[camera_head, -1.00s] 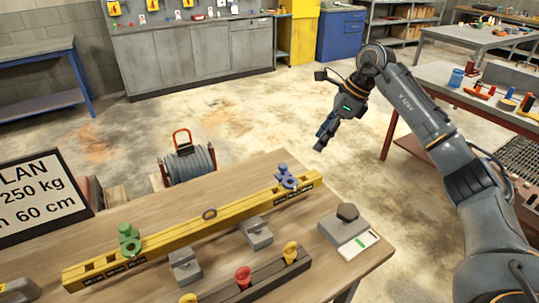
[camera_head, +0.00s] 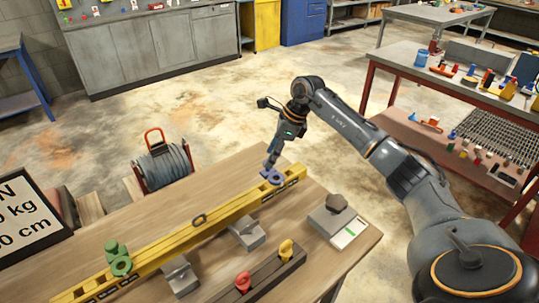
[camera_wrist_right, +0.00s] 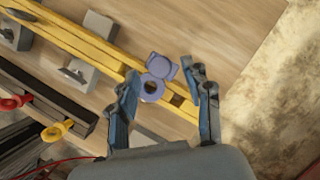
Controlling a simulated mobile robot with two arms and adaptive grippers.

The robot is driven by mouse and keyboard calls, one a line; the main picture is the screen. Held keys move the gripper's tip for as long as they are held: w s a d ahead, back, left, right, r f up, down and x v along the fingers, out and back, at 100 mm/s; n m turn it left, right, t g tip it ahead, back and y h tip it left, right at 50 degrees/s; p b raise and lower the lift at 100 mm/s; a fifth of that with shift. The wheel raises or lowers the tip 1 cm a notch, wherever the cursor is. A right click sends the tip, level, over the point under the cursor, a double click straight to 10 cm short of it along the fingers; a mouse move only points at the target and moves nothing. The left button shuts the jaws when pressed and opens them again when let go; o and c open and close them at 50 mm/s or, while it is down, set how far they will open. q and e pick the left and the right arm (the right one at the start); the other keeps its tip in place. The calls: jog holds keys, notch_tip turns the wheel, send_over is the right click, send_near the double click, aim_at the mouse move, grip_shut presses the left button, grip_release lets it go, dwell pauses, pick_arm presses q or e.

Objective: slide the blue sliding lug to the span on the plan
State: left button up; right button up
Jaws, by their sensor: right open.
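The blue sliding lug (camera_head: 271,175) sits near the right end of the yellow beam (camera_head: 190,237) on the wooden table. It also shows in the right wrist view (camera_wrist_right: 153,88), with a ring and a round cap. My right gripper (camera_head: 268,163) is just above the lug. In the wrist view its open fingers (camera_wrist_right: 168,80) stand on either side of the lug. I cannot tell whether they touch it. A green lug (camera_head: 119,258) sits near the beam's left end. The plan board (camera_head: 25,218) at the left is partly cut off; "kg" and "60 cm" were readable earlier. My left gripper is not in view.
Grey blocks (camera_head: 247,234) support the beam. A dark rail (camera_head: 262,277) with red and yellow eyebolts lies in front. A grey weight block with a display (camera_head: 337,224) stands at the right. A cable reel (camera_head: 166,166) stands behind the table.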

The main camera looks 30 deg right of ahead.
jog(key=shift+x, duration=0.75)
jog(key=shift+a+f, duration=0.1)
jog(key=shift+f, duration=0.1)
grip_shut()
pick_arm(q)
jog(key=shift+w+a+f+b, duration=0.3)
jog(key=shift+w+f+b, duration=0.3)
jog(key=shift+b, duration=0.15)
pick_arm(e)
jog(key=d, duration=0.5)
jog(key=shift+w, duration=0.2)
grip_release()
